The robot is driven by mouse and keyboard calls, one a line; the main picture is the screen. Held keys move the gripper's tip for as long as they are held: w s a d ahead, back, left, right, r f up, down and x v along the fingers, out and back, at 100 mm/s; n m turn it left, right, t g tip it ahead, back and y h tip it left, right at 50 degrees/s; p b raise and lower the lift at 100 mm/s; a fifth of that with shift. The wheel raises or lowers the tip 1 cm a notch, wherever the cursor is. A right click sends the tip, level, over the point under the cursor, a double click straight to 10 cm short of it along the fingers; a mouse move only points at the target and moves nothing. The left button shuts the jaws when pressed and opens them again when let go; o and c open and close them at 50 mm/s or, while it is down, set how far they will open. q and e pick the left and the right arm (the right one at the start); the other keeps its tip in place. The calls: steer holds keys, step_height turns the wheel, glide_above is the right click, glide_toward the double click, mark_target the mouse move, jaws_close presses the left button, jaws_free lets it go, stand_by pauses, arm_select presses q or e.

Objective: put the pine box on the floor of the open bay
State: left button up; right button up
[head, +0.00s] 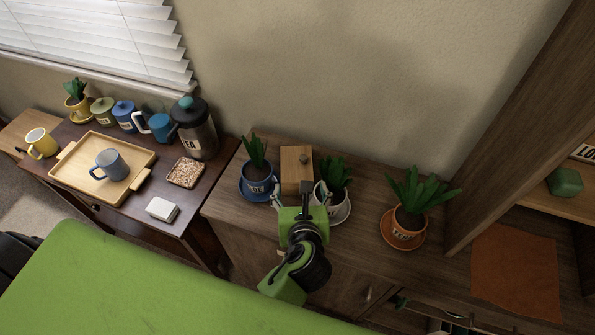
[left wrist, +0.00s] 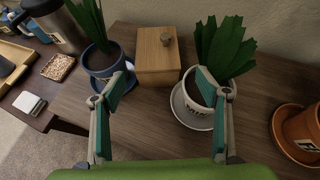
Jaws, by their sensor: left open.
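The pine box (head: 297,165) is a pale wooden box with a small grey knob on top. It stands upright near the wall on the brown cabinet top, between two potted plants; it also shows in the left wrist view (left wrist: 157,58). My left gripper (head: 299,193) is open and empty, in front of the box and apart from it. In the left wrist view its spread fingers (left wrist: 163,74) point towards the box's front face. An opening with several items (head: 445,322) shows at the lower right; I cannot tell if this is the open bay. My right gripper is out of view.
A plant in a blue pot (head: 257,185) stands left of the box, one in a white pot (head: 331,199) right, close to the fingers. An orange pot (head: 403,232) stands further right. A brown blotter (head: 515,270) lies bare. A tray (head: 75,173) is on the left table.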

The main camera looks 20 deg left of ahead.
mark_target(297, 168)
arm_select(q)
steer(key=x, duration=0.8)
steer(key=shift+w+a+f, duration=0.15)
steer(key=shift+w+a, duration=0.1)
steer(key=shift+a, duration=0.1)
steer(key=x, duration=0.5)
steer(key=shift+p, duration=0.3)
steer(key=c, duration=1.2)
